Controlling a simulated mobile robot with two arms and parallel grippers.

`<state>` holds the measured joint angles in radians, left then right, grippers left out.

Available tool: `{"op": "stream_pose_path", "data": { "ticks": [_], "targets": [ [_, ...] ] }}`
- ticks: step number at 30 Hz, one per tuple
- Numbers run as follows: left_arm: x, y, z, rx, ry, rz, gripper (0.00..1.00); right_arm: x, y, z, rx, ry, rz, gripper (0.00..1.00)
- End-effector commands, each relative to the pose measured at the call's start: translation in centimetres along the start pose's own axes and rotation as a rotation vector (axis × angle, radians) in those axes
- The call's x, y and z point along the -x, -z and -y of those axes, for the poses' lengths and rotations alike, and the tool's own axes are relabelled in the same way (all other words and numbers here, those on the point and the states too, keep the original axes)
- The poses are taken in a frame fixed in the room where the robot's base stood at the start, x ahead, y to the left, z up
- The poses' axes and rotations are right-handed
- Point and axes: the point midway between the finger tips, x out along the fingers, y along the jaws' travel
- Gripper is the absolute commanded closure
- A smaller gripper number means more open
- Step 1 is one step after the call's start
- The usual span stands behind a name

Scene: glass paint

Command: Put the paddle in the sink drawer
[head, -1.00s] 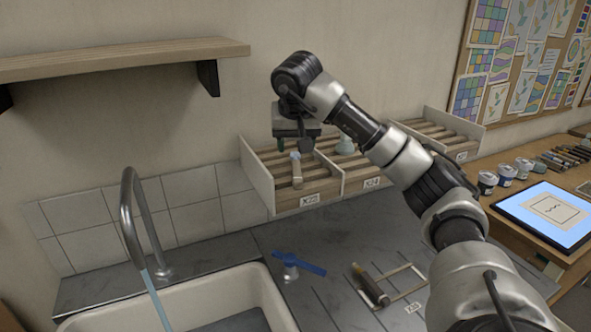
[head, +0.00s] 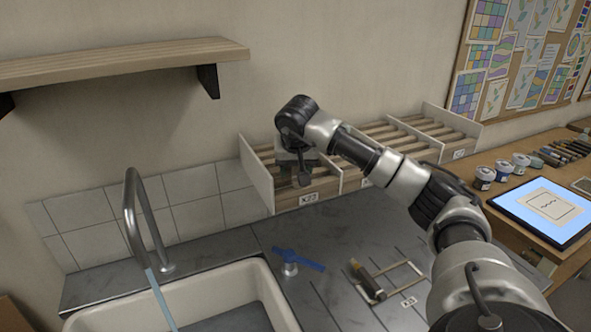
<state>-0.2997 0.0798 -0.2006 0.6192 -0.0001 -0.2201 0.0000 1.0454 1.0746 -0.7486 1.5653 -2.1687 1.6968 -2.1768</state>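My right gripper (head: 295,180) points down into the left compartment of the slatted rack (head: 257,180) against the wall. It covers the place where a small pale upright item stood, so I cannot tell whether its fingers are open or shut on it. A blue flat-bladed thing (head: 298,260), which may be the paddle, rests across a small white round support on the counter, right of the sink (head: 262,283). I cannot make out a sink drawer in this view. My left gripper is not in view.
A curved metal tap (head: 132,215) rises behind the sink. A dark tool with a tan end (head: 366,280) lies by a thin pale frame (head: 405,277). A tablet (head: 545,212) and several paint jars stand on the wooden table at right. A shelf (head: 120,66) hangs upper left.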

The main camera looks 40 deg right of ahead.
Motion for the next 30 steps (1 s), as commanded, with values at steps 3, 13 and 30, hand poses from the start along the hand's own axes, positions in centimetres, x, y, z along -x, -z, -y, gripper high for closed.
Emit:
{"op": "stream_pose_path", "data": {
  "ticks": [3, 13, 30],
  "targets": [
    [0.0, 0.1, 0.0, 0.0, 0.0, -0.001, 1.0, 0.0, 0.0, 0.0, 0.0, 0.0, 0.0, 0.68],
    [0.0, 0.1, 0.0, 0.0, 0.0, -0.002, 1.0, 0.1, 0.0, 0.0, 0.0, 0.0, 0.0, 1.0],
    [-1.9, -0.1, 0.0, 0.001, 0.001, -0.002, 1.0, 4.0, 1.7, -0.1, -0.001, 0.005, -0.006, 1.0]
  ]
}}
